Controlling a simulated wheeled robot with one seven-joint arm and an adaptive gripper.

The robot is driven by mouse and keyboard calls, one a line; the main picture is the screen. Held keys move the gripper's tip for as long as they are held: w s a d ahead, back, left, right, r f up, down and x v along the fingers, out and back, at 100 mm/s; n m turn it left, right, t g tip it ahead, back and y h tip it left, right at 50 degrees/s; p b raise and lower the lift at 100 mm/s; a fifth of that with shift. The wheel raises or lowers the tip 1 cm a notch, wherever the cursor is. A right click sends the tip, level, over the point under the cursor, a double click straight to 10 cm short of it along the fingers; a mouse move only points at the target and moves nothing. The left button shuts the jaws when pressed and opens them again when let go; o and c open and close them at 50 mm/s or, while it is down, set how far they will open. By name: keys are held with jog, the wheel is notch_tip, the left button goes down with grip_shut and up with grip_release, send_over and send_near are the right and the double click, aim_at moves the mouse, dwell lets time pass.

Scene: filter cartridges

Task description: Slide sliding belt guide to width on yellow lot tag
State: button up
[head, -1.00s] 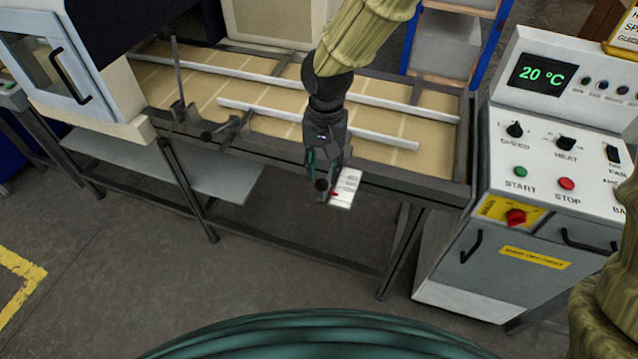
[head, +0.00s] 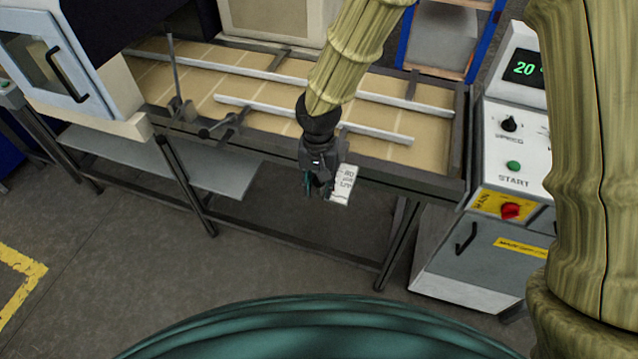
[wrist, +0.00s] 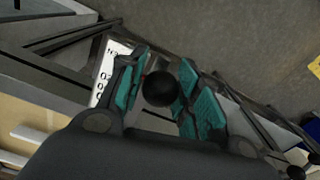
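The sliding belt guide (head: 312,118) is a long white rail lying over the tan belt, roughly parallel to the far rail. A black ball knob (wrist: 160,90) shows in the wrist view between the teal pads of my gripper (wrist: 163,85). The pads stand on both sides of it, with a narrow gap seen on the left. In the head view my gripper (head: 319,190) points down at the conveyor's front edge, and the knob is hidden there. A white scale plate (head: 343,186) with dark marks sits just right of it, also seen in the wrist view (wrist: 109,68). No yellow lot tag is readable.
The fixed far rail (head: 345,88) runs across the belt. A black lever (head: 216,129) and an upright post (head: 176,85) stand at the front left. The control console (head: 495,200) is at right, partly hidden by my arm. The floor in front is clear.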

jog(key=shift+f, duration=0.65)
